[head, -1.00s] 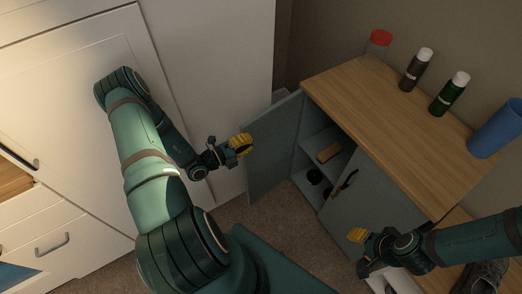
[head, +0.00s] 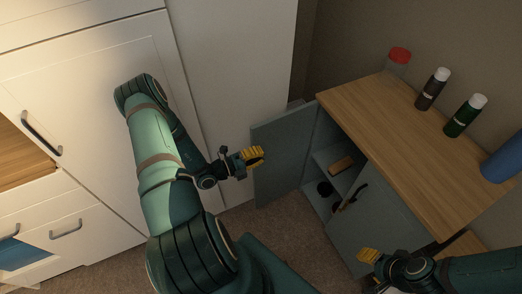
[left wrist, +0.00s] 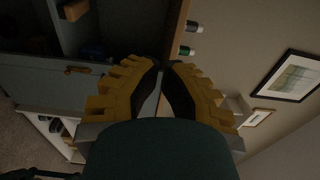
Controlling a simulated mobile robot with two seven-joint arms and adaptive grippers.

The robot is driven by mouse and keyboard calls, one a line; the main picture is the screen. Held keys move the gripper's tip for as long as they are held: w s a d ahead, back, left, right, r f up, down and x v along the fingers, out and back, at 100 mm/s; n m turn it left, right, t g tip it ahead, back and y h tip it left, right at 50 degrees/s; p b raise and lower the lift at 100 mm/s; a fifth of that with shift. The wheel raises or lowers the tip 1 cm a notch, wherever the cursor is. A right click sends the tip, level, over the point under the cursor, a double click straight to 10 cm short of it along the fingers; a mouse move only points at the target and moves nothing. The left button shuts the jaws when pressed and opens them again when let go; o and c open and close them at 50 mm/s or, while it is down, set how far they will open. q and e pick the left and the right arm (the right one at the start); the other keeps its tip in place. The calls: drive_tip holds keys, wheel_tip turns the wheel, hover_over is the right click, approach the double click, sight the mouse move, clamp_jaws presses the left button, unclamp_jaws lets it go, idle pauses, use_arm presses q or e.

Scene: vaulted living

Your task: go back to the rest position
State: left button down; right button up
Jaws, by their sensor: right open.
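My left gripper (head: 254,157) hangs in front of the cabinet's open door in the head view, with nothing visible in it. My right gripper (head: 369,257) is open near the bottom edge of the head view, in front of the cabinet's lower front, and appears empty. Its fingers are partly hidden by its own wrist.
The grey cabinet has a wooden top (head: 408,135) and an open door (head: 282,158). A red-lidded jar (head: 399,59), dark bottles (head: 432,91) (head: 462,119) and a blue container (head: 504,157) stand on top. White drawers (head: 70,215) are at the left. Carpet shows between.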

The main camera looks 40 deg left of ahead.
use_arm(q)
drive_tip(key=s+a, duration=0.6)
drive_tip(key=a, duration=0.1)
drive_tip(key=shift+w+d, duration=0.1)
drive_tip(key=shift+d, duration=0.1)
drive_tip(key=s+d+f+n+g+y, duration=0.1)
drive_tip(key=s+d+n+g, duration=0.2)
drive_tip(key=d+n+g, duration=0.95)
drive_tip(key=s+d+f+n+g+y, duration=0.15)
drive_tip(key=d+n+g, duration=0.45)
drive_tip(key=d+n, duration=1.3)
drive_tip(key=w+r+m+t, duration=0.1)
drive_tip(key=m, duration=0.1)
drive_tip(key=d+r+m+t, duration=0.1)
drive_tip(key=m, duration=0.1)
drive_tip(key=w+r+m+t+y, duration=0.1)
drive_tip(key=m, duration=0.2)
drive_tip(key=shift+w+d+r+t, duration=0.25)
drive_tip(key=shift+w+t, duration=0.05)
drive_tip(key=shift+t, duration=0.05)
